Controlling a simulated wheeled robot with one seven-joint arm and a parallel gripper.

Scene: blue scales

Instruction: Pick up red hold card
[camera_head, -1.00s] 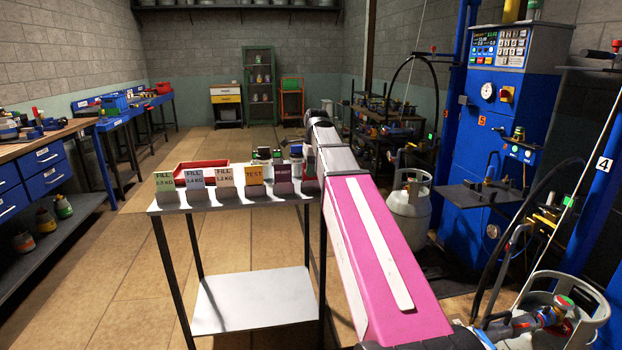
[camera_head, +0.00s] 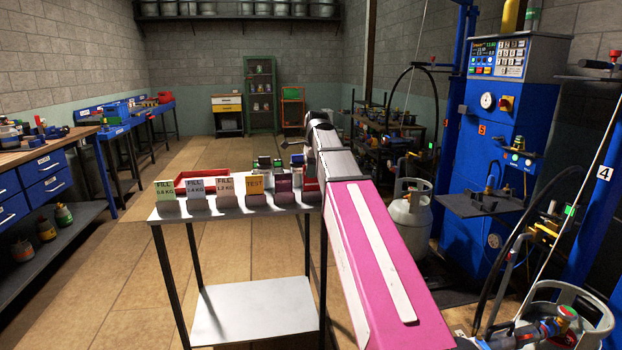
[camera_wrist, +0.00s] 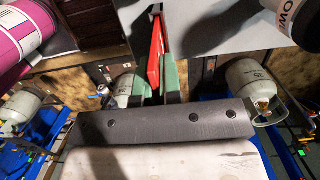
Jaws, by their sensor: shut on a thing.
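The red card (camera_wrist: 155,48) stands edge-on between the fingers of my gripper (camera_wrist: 154,74) in the wrist view. The green-padded fingers are shut on it, one on each side. Its printed face is turned away, so I cannot read it. In the head view my pink and grey arm reaches to the right end of the metal table (camera_head: 240,213). There it hides my fingers and most of what is around them.
Several cards stand in holders along the table's front edge, among them an orange TEST card (camera_head: 255,184) and a dark purple card (camera_head: 283,182). A red tray (camera_head: 203,181) lies behind them. A grey gas cylinder (camera_head: 408,207) stands right of my arm.

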